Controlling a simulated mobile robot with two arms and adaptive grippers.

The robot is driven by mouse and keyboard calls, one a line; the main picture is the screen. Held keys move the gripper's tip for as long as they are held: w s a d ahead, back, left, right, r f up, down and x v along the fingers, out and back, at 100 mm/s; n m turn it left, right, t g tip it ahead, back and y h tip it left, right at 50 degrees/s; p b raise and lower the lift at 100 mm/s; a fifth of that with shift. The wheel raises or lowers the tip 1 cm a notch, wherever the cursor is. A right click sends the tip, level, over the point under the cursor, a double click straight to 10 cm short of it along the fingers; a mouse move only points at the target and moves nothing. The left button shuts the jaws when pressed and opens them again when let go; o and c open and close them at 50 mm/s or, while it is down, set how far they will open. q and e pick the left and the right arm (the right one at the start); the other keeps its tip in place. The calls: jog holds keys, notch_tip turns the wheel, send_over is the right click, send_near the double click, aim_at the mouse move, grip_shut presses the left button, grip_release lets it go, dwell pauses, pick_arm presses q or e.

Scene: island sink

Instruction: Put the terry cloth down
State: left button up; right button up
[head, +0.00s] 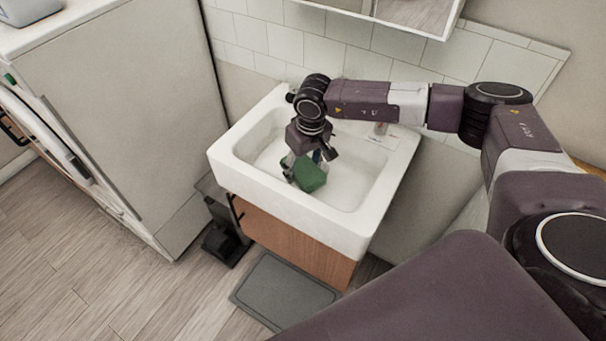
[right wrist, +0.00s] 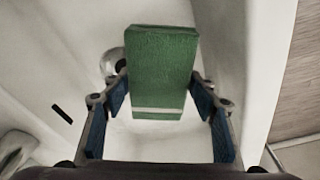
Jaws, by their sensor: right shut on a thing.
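The green terry cloth (head: 309,174) is a folded block with a pale stripe near one end, seen clearly in the right wrist view (right wrist: 162,68). My right gripper (head: 305,160) points down into the white sink (head: 355,220) and is shut on the cloth. The cloth is held over the basin; I cannot tell whether it touches the bottom. In the right wrist view the blue-padded fingers stand on either side of the cloth's lower end. My left gripper is not in view.
A wooden cabinet (head: 290,240) is under the sink. A white appliance (head: 130,100) stands at left. A dark pedal bin (head: 225,240) and a grey mat (head: 285,290) are on the floor. A small item (head: 381,128) sits on the sink's back ledge.

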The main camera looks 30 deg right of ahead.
aim_at(303, 176)
notch_tip(303, 176, down, 4)
jog(key=shift+r, duration=0.2)
jog(key=shift+f, duration=0.2)
jog(key=o, duration=1)
